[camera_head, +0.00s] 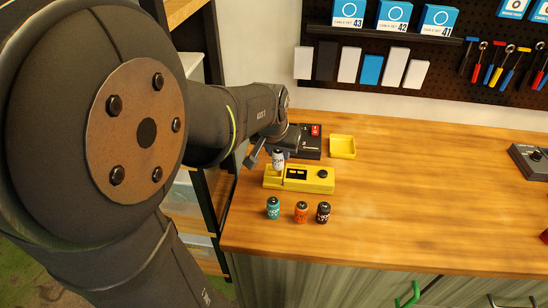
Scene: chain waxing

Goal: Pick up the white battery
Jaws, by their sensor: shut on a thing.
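The white battery (278,160) is upright above the left part of the yellow device (310,186). My gripper (276,151) is at the battery's upper end and shut on it. The fingers are small and partly hidden by my arm. I cannot tell whether the battery's lower end touches the yellow device.
Teal (273,209), orange (301,213) and black (323,213) batteries stand in front of the yellow device. A yellow lid or tray (342,147) and a black box with a red part (308,142) lie behind it. The wooden bench (430,215) is largely clear to the right.

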